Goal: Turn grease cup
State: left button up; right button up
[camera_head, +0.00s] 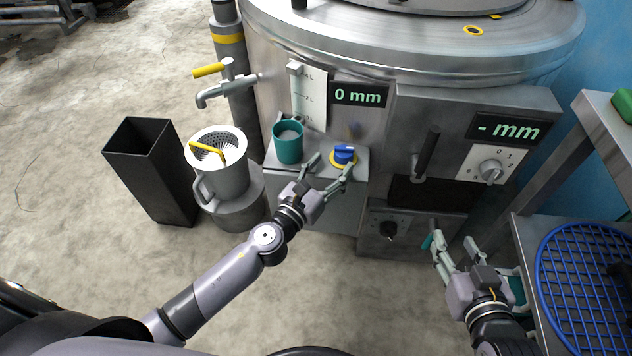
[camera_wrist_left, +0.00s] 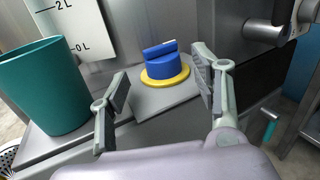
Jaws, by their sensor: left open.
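The grease cup is a blue knob-like cap (camera_head: 344,154) on a yellow ring, set on a small steel ledge at the front of the drum machine. In the left wrist view the blue cap (camera_wrist_left: 161,66) sits upright with a raised ridge on top, above its yellow ring (camera_wrist_left: 165,78). My left gripper (camera_head: 332,165) is open, its fingers apart on either side in front of the cap, and nothing is between the fingertips. In the left wrist view the left gripper (camera_wrist_left: 160,85) shows both fingers clear of the cap. My right gripper (camera_head: 453,243) is at the lower right, apart from the cap, with its fingers spread.
A teal cup (camera_head: 288,142) stands on the ledge just left of the grease cup. A black handle (camera_head: 427,152) juts out to the right. A blue wire rack (camera_head: 585,290) is at right.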

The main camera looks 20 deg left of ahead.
pick_arm(q)
jog(key=v, duration=0.7)
dwell(0.4)
